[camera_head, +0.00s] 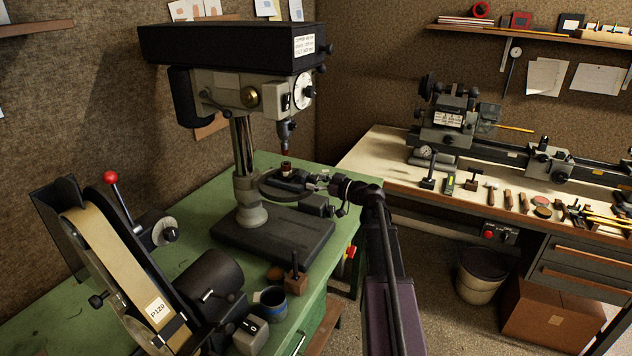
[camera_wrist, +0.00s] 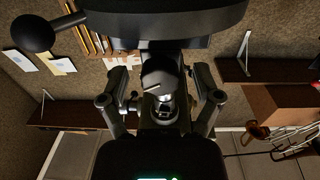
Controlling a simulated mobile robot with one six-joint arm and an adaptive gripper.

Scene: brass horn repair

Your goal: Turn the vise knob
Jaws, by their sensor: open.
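My gripper (camera_head: 328,184) is at the right side of the drill press, close to its round table and a small dark vise (camera_head: 314,206). In the wrist view my gripper (camera_wrist: 160,84) is open, with one finger on the left and one on the right. A dark rounded knob (camera_wrist: 158,72) with a pale line on it shows between the fingers, with gaps on both sides. It seems to be the vise knob. In the head view the knob is hidden or too small to make out. I cannot tell how deep it lies between the fingers.
The drill press table (camera_wrist: 165,20) hangs close across the top of the wrist view, with a black ball handle (camera_wrist: 32,32) at left. A belt sander (camera_head: 125,270) stands on the green bench (camera_head: 195,225). A lathe bench (camera_head: 385,150) with tools is at right.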

